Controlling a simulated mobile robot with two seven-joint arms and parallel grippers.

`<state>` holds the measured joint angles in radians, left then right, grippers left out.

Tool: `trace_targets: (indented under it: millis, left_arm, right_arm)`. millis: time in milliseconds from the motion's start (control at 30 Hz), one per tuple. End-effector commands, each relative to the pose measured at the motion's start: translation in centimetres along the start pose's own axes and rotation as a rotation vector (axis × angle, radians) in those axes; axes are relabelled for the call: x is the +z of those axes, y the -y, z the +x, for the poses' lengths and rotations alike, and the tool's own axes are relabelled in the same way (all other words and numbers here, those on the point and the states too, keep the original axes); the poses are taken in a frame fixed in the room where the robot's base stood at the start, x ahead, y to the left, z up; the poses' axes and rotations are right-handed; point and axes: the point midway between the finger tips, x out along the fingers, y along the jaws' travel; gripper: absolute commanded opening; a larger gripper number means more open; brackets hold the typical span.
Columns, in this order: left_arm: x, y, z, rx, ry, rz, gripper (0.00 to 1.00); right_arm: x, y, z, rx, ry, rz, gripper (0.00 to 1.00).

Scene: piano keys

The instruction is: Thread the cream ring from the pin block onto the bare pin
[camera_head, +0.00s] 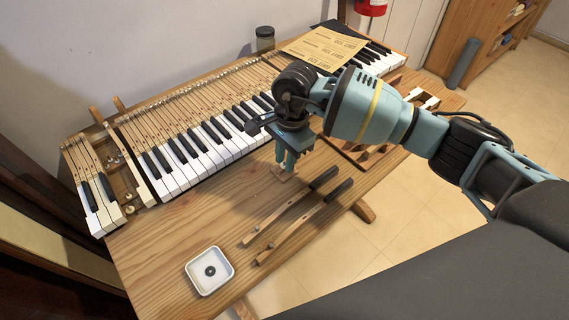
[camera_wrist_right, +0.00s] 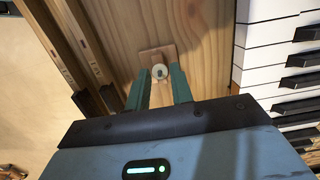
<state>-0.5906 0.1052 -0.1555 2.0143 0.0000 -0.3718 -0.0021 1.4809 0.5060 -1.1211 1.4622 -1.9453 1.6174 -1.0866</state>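The pin block (camera_wrist_right: 150,54) is a small wooden block on the bench, with the cream ring (camera_wrist_right: 159,72) around its pin in the right wrist view. In the head view, the pin block (camera_head: 281,175) shows just under my right gripper (camera_head: 287,167), and the ring cannot be made out. My right gripper points down, its two green fingers (camera_wrist_right: 160,78) apart with the ring between or just beyond the tips; contact cannot be told. Small pins show in the keyboard gap (camera_head: 124,184) at left; which one is bare is too small to tell. My left gripper is not in view.
Two loose keys (camera_head: 290,222) lie on the bench in front of my right gripper. A white dish (camera_head: 209,284) with a dark ring (camera_head: 210,271) stands near the front edge. The keyboard (camera_head: 205,148) runs behind. Bare bench (camera_head: 160,240) lies at front left.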

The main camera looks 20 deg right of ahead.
Motion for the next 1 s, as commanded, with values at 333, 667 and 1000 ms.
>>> trace_targets:
  millis: [333,667,1000]
  left_arm:
    - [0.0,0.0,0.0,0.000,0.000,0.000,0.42]
    - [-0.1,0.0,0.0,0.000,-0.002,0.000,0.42]
    - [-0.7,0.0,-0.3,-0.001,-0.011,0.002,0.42]
  right_arm:
    - [0.0,0.0,0.0,-0.001,0.000,0.000,0.12]
    - [0.0,0.0,-0.2,-0.001,0.000,0.000,0.12]
    - [0.1,0.0,-1.1,-0.001,0.000,0.000,0.12]
